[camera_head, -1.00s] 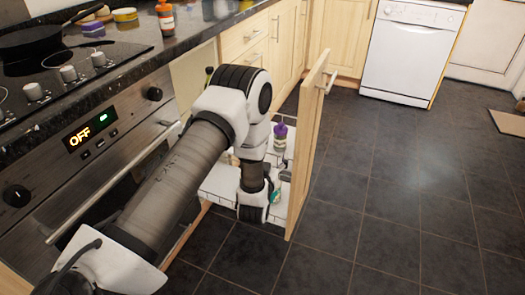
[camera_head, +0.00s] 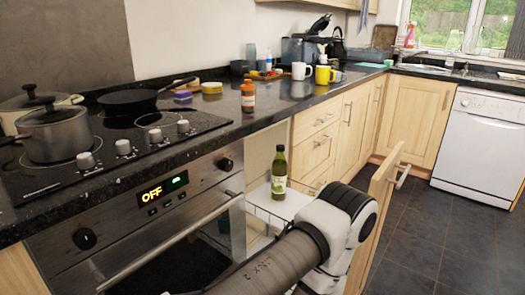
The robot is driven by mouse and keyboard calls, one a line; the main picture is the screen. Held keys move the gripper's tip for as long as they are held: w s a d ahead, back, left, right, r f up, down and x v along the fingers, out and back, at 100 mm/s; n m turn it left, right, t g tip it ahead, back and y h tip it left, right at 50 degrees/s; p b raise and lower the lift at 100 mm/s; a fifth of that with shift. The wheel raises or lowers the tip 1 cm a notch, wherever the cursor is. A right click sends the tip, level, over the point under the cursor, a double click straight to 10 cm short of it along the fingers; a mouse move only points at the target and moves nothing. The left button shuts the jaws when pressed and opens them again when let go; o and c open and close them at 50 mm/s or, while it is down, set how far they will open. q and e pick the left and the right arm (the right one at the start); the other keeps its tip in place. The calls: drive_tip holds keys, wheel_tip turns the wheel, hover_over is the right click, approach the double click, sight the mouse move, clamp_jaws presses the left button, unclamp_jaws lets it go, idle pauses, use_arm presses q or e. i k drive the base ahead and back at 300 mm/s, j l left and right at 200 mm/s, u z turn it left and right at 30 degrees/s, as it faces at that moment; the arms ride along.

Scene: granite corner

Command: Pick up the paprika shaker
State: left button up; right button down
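One of my arms crosses the lower middle of the view and reaches toward the pulled-out cabinet unit. The gripper on it is not visible. My other gripper is out of view too. Nothing touches the shaker.
A green bottle (camera_head: 279,172) stands in the pulled-out unit, behind its open wooden front (camera_head: 377,215). A black pan (camera_head: 138,100) and a pot (camera_head: 56,135) sit on the hob. A yellow tub (camera_head: 212,87), a purple sponge (camera_head: 183,97) and mugs (camera_head: 301,71) are behind the shaker.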

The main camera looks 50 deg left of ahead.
sight(248, 97)
drive_tip(key=i+u, duration=0.1)
drive_tip(key=u, duration=0.4)
drive_tip(key=l+u, duration=0.1)
drive_tip(key=u, duration=0.35)
drive_tip(key=i+l+u, duration=0.1)
drive_tip(key=u, duration=0.4)
drive_tip(key=l+u, duration=0.15)
drive_tip(key=u, duration=0.3)
drive_tip(key=i+l+z, duration=0.75)
drive_tip(key=k+j, duration=0.05)
drive_tip(key=k, duration=0.05)
